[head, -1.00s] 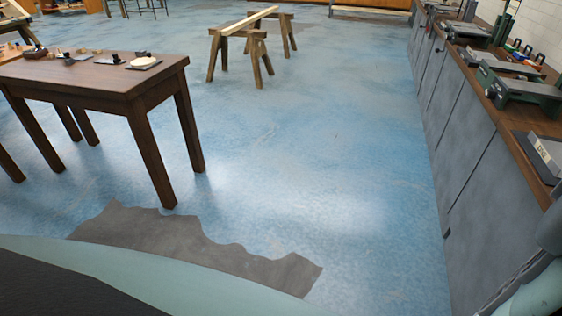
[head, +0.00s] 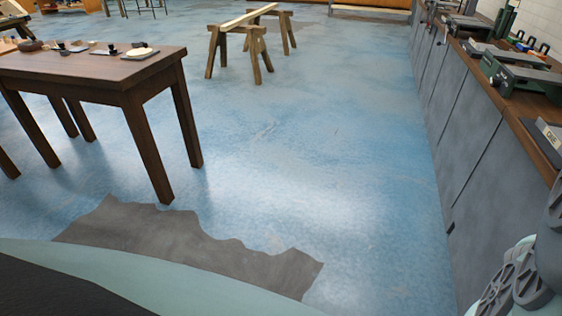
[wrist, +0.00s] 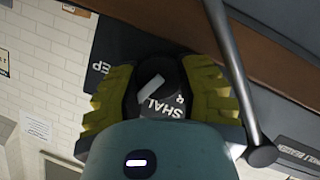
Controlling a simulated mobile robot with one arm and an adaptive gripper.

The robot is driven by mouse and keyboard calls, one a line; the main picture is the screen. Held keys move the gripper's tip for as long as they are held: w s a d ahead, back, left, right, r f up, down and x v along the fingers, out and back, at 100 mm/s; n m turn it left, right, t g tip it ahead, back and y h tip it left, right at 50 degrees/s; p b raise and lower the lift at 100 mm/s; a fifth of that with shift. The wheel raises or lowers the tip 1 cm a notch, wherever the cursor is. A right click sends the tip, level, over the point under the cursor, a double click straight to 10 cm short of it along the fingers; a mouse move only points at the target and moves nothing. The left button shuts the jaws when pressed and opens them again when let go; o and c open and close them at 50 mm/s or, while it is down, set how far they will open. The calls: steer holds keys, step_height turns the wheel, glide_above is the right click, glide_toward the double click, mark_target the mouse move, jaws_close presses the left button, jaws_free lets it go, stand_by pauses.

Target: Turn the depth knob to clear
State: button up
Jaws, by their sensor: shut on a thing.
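In the wrist view my gripper (wrist: 160,92) has its two yellow fingers closed around the black depth knob (wrist: 151,88). A white pointer mark shows on the knob, slanting toward the upper right of the picture. White letters reading "SHAL" and an "R" show just below it, between the fingers. Part of a dark panel (wrist: 112,48) with the letters "EP" shows to the left of the fingers. The rest of the lettering is hidden by my gripper. The head view does not show the knob or the gripper.
In the head view a grey cabinet row with a wooden top (head: 533,128) carries several machines along the right. A wooden table (head: 100,70) stands left, sawhorses (head: 257,52) behind; the blue floor between is open.

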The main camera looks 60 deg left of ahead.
steer(key=shift+a+f, duration=0.1)
stand_by(0.3)
steer(key=o, duration=1.2)
